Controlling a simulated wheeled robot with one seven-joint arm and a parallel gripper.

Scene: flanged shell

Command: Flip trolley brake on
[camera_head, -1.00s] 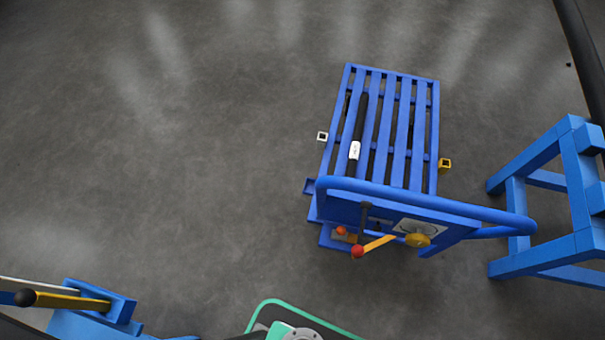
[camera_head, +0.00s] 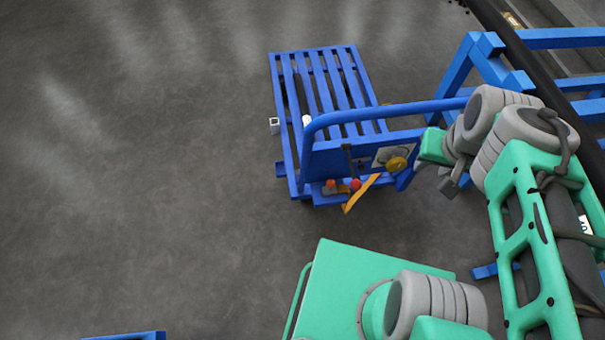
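The blue slatted trolley (camera_head: 297,149) stands on the floor at the upper middle of the head view. Its near end panel (camera_head: 330,160) sits below a rounded push handle (camera_head: 390,109). On the panel are a dark lever with a red ball (camera_head: 355,184), a yellow lever (camera_head: 360,193) slanting down-left, an orange-red ball (camera_head: 331,184) and a round yellow knob (camera_head: 397,163) on a pale plate. I cannot tell which is the brake. My gripper (camera_head: 452,184) is just right of the panel, small and partly hidden by my arm; its finger opening is unclear.
A blue frame stand (camera_head: 465,68) is right of the trolley, behind my arm. A dark rail (camera_head: 500,35) runs across the upper right corner. A blue part (camera_head: 125,336) shows at the bottom left edge. The grey floor on the left is clear.

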